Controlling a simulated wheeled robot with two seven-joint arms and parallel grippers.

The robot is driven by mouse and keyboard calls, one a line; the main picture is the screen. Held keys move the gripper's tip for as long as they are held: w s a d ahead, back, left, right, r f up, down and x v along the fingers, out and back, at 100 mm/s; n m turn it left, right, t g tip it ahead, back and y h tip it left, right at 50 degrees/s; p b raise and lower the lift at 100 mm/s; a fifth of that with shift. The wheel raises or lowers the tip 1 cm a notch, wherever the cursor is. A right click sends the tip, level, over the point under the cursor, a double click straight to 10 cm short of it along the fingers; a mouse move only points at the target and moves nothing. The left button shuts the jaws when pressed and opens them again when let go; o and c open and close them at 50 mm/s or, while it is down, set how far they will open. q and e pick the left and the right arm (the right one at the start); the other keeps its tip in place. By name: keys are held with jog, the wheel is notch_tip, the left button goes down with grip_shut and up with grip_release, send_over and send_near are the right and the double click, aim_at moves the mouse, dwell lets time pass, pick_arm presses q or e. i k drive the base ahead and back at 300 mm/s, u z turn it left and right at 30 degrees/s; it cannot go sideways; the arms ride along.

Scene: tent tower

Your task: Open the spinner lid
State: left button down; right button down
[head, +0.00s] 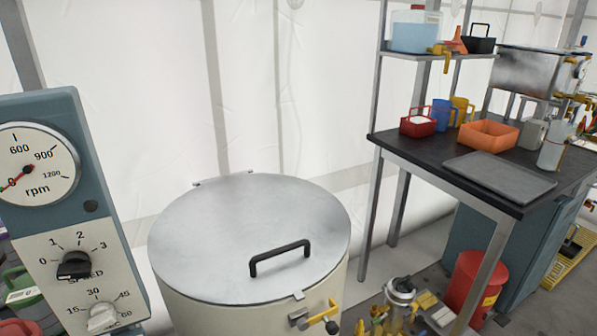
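The spinner is a cream drum (205,315) at the bottom centre of the head view, with a round grey metal lid (225,230) on top. The lid lies flat and closed on the rim. A black bar handle (280,257) stands on its front right part. Hinge pieces show at its back edge. A latch with a yellow lever (318,317) sits on the drum's front, below a small tab on the lid's edge. I cannot tell whether the latch is fastened. Neither of my grippers can be made out in this view.
A control panel (70,220) with an rpm gauge and knobs stands close on the left. To the right is a black-topped bench (405,148) with an orange tray (488,134), jugs and a grey tray. A red bin (478,280) and metal-and-yellow equipment (400,292) stand low at right.

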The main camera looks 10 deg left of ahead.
aim_at(243, 239)
jog(key=u, duration=1)
jog(key=k, duration=0.35)
jog(key=z, duration=0.4)
